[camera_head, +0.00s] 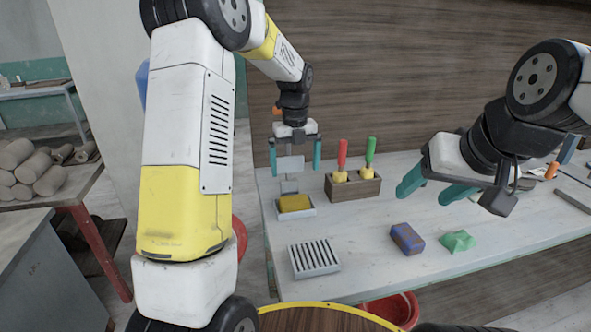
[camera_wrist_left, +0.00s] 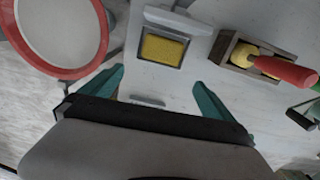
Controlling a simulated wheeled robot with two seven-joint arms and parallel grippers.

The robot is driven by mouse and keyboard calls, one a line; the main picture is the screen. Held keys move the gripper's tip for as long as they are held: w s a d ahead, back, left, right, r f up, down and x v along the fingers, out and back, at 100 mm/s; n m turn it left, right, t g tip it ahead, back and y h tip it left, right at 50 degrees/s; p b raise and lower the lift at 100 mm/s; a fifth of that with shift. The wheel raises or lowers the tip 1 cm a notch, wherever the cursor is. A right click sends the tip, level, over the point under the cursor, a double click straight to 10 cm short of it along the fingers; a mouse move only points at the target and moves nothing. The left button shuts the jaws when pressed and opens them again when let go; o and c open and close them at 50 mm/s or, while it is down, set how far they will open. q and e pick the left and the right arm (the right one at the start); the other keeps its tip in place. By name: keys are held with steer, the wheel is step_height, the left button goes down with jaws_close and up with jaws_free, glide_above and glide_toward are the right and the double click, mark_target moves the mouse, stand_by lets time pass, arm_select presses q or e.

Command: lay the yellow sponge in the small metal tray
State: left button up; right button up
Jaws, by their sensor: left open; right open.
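The yellow sponge (camera_head: 294,202) lies in the small metal tray (camera_head: 311,212) on the bench. In the left wrist view the sponge (camera_wrist_left: 163,50) lies flat inside the tray's rim. My left gripper (camera_head: 295,171) is open and empty, pointing down above and slightly behind the sponge, apart from it. In the left wrist view its teal fingers (camera_wrist_left: 158,80) are spread, with the sponge beyond the tips. My right gripper (camera_head: 424,193) is open and empty over the right part of the bench.
A wooden box (camera_head: 353,188) with red- and green-handled tools stands right of the tray. A ribbed white rack (camera_head: 314,258) is in front of it. A blue-brown block (camera_head: 407,238) and a green lump (camera_head: 458,241) lie further right. Bench between them is clear.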

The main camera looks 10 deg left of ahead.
arm_select(q)
steer(key=s+a+r+n+t+h, duration=0.1)
steer(key=s+a+r+n+t, duration=0.15)
steer(key=s+r+n, duration=1.05)
steer(key=s+n+t+h, duration=0.1)
steer(key=s+n+t, duration=0.2)
steer(key=s+n, duration=1.1)
steer(key=n, duration=0.3)
steer(key=shift+s+d+r+t, duration=0.15)
steer(key=shift+s+d+t, duration=0.2)
